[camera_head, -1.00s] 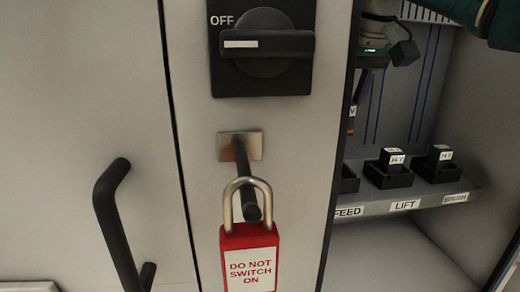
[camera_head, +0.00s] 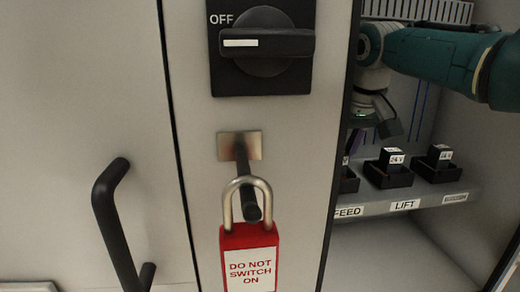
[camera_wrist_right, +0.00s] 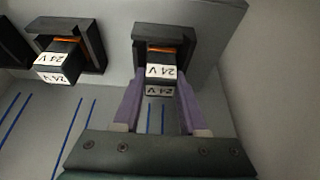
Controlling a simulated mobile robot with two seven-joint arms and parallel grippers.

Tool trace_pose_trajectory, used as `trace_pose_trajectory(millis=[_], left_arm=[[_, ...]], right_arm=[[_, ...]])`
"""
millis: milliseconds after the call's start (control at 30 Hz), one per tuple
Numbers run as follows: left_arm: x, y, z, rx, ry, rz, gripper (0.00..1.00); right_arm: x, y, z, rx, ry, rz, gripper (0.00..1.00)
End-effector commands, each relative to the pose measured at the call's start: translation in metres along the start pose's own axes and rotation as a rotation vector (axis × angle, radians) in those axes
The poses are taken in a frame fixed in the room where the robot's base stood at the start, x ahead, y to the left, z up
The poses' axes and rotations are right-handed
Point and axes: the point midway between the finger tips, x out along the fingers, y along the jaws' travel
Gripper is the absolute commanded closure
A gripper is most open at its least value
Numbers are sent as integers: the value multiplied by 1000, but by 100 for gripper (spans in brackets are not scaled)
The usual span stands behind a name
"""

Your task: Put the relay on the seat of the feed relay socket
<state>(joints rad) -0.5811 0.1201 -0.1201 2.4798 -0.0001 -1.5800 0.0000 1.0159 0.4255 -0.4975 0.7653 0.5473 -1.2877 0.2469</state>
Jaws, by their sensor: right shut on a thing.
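The relay (camera_wrist_right: 161,72) is a dark block with white "24 V" labels. In the right wrist view it is between the two purple fingers of my right gripper (camera_wrist_right: 160,92), which is shut on it. It is at the opening of the dark feed relay socket (camera_wrist_right: 203,45); I cannot tell whether it is fully down on the seat. In the head view the feed socket (camera_head: 348,184) is partly hidden by the cabinet edge. My right gripper there (camera_head: 353,143) is just above it, also partly hidden. My left gripper is not in view.
The lift socket (camera_head: 388,178) and a further socket (camera_head: 437,172) each hold a relay, close beside the feed socket. The cabinet's front panel (camera_head: 300,190) carries a switch at OFF (camera_head: 265,43) and a red padlock (camera_head: 249,258). The compartment below the shelf is empty.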

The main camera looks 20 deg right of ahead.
Motion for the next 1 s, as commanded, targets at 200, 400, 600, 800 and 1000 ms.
trace_pose_trajectory(millis=[200, 400, 600, 800, 1000], left_arm=[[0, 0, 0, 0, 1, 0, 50], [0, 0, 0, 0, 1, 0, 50], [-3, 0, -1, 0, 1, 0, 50], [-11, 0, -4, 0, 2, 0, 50], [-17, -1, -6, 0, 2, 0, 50]], right_arm=[[1, 0, 0, 0, 0, 0, 37], [0, 0, 0, 0, 0, 0, 28], [-4, 0, -2, 0, 1, 0, 28], [-26, 0, -3, -1, 2, -2, 28], [-62, 0, -2, -2, 4, 0, 28]])
